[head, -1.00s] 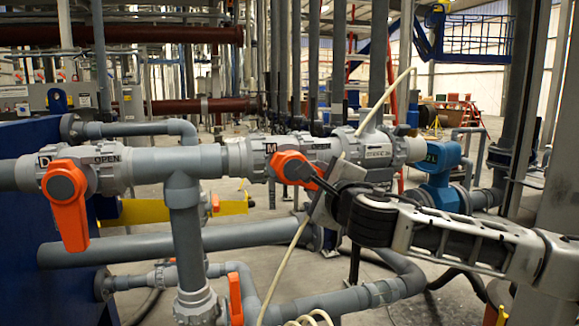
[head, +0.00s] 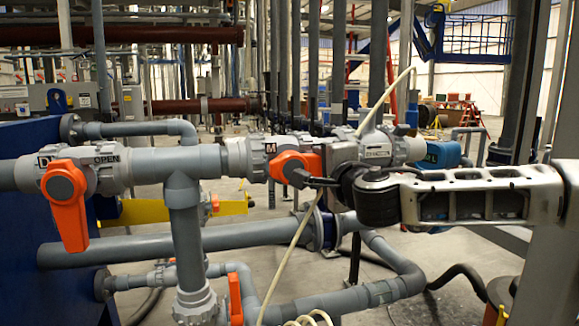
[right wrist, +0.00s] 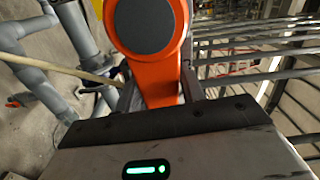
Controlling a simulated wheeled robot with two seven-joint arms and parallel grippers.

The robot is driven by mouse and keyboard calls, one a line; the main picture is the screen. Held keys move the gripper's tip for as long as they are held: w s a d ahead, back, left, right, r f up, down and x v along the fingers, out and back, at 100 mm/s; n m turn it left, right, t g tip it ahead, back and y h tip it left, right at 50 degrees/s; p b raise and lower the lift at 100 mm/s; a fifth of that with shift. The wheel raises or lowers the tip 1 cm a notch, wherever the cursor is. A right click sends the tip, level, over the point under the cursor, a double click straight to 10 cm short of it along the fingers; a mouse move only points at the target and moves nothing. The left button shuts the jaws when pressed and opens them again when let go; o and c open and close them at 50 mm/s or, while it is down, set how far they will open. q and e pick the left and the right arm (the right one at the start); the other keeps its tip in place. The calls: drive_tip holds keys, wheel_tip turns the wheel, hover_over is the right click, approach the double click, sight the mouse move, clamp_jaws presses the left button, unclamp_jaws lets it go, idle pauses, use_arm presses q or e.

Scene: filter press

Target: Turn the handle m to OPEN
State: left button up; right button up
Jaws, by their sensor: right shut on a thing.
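Handle m (head: 308,163) is an orange lever on a grey valve in the upper pipe, below the plate marked M (head: 271,148). It lies about level, along the pipe, pointing right. My right gripper (head: 328,181) comes in from the right and is shut on the lever; the arm hides its outer end. In the right wrist view, the orange handle (right wrist: 162,75) with its round dark hub stands between the two dark fingers of the gripper (right wrist: 160,88). Any OPEN mark by handle m is too small or covered to read. My left gripper is not in view.
A second valve with an orange handle hanging down (head: 68,215), marked D and OPEN, sits at left. A cream hose (head: 298,237) runs close in front of the pipe by my gripper. Grey pipes (head: 215,238) cross below. A blue fitting (head: 437,158) lies behind my arm.

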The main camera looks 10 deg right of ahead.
drive_tip(key=o, duration=1.1)
drive_tip(key=shift+r, duration=0.55)
drive_tip(key=shift+o, duration=0.2)
drive_tip(key=shift+a+f, duration=0.15)
drive_tip(key=shift+f, duration=0.1)
drive_tip(key=s, duration=0.7)
drive_tip(key=shift+d, duration=0.2)
drive_tip(key=shift+f, duration=0.2)
